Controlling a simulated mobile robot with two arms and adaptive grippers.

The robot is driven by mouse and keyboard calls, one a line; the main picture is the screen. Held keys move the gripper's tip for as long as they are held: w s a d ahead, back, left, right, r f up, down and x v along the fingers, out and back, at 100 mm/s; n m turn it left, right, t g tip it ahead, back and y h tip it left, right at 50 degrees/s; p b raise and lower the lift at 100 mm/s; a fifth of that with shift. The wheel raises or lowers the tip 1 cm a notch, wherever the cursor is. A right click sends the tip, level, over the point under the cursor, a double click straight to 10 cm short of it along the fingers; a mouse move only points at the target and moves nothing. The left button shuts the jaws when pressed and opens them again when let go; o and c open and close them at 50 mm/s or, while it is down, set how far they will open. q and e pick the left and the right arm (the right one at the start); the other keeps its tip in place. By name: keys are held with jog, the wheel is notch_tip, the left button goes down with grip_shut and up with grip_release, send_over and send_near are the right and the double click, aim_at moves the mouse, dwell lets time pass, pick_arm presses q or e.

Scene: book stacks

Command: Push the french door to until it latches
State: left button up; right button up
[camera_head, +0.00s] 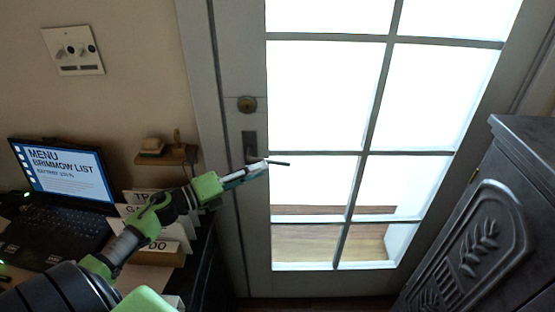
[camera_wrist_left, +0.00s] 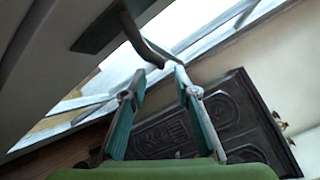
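The french door (camera_head: 256,215) is a grey-white frame with bright glass panes. It looks flush or nearly flush with its frame; whether it is latched I cannot tell. My left gripper (camera_head: 262,167) reaches the handle from the left. In the left wrist view its two teal fingers (camera_wrist_left: 160,72) stand apart, with the lever just beyond or between their tips. Contact is unclear. My right gripper is out of view.
A laptop (camera_head: 62,185) and card signs (camera_head: 165,225) are on a desk at left, under my left arm. A small wall shelf (camera_head: 168,155) is near the door frame. A dark carved cabinet (camera_head: 490,235) stands at right, close to the door.

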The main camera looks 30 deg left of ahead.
aim_at(277, 163)
pick_arm(q)
jog(key=p+x, duration=0.1)
jog(key=x, duration=0.4)
jog(key=shift+w+d+r, duration=0.1)
jog(key=shift+w+r, duration=0.05)
jog(key=shift+w, duration=0.1)
jog(key=shift+w+d, duration=0.15)
jog(key=shift+w, duration=0.2)
jog(key=shift+w+d, duration=0.15)
jog(key=shift+w, duration=0.15)
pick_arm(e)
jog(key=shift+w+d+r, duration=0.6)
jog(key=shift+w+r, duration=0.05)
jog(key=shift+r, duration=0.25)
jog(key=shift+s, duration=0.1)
